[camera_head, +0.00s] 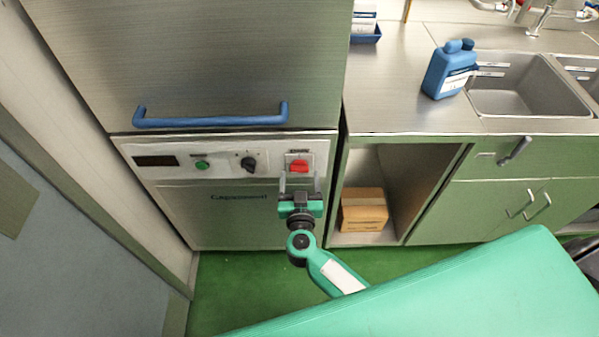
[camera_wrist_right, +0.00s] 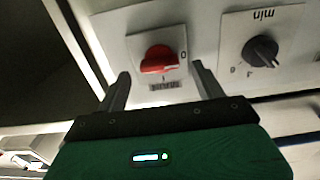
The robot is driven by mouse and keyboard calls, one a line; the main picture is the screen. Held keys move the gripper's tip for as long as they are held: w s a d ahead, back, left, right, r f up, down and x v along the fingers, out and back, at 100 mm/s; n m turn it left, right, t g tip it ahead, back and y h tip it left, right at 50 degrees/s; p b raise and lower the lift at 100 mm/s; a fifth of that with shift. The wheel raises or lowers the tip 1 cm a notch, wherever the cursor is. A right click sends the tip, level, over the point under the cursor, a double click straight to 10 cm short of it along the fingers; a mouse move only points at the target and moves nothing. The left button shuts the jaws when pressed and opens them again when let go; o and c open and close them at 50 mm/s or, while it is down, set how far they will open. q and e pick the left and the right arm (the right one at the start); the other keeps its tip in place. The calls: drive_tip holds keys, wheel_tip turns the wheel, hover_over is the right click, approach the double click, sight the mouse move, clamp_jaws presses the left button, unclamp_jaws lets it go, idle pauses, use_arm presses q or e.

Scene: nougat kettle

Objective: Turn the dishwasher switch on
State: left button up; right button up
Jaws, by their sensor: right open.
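The dishwasher (camera_head: 225,215) has a white control panel with a red rotary switch (camera_head: 299,166) at its right end. In the right wrist view the red switch (camera_wrist_right: 158,59) sits on a white plate, with a "0" mark beside it and other markings near its edge. My right gripper (camera_head: 299,184) is just below and in front of the switch. In the right wrist view its fingers (camera_wrist_right: 158,78) are open and spread to either side of the switch, with nothing between them held. Whether the fingers touch the panel cannot be told. My left gripper is not in view.
A black dial (camera_head: 248,163), a green button (camera_head: 202,165) and a dark display (camera_head: 156,161) share the panel. A blue handle (camera_head: 210,121) juts out above. An open cabinet with a cardboard box (camera_head: 363,210) stands at right. A blue bottle (camera_head: 449,70) stands by the sink.

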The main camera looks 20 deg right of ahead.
sight(299, 168)
drive_tip(key=shift+x, duration=0.9)
drive_tip(key=shift+w, duration=0.25)
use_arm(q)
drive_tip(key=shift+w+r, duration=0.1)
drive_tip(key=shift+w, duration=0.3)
use_arm(e)
drive_tip(key=shift+w, duration=0.1)
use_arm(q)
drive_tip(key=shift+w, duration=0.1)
